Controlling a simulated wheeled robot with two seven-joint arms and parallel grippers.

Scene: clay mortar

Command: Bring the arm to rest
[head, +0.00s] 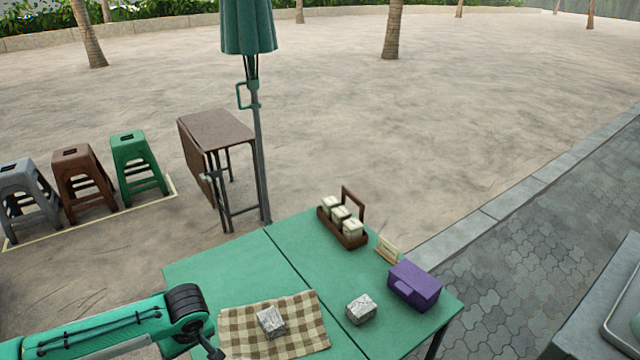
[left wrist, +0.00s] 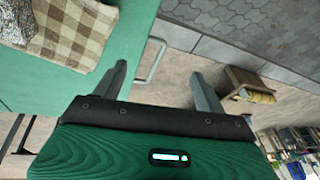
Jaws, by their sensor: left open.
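My left arm comes in at the bottom left of the head view, low beside the green folding table (head: 215,262). Its gripper is cut off there. In the left wrist view my left gripper (left wrist: 159,69) has its two fingers wide apart with nothing between them. It is beside the table edge (left wrist: 125,28), clear of the things on top. A brown checked cloth (head: 300,318) lies on the table with a grey-white block (head: 270,321) on it; the cloth also shows in the left wrist view (left wrist: 72,27). My right gripper is in neither view.
A second grey-white block (head: 361,309), a purple box (head: 415,286), a small sign (head: 387,249) and a wooden caddy (head: 352,240) with pale jars stand on the table. A closed umbrella (head: 248,28), a brown folding table (head: 215,130) and stools (head: 138,165) stand beyond.

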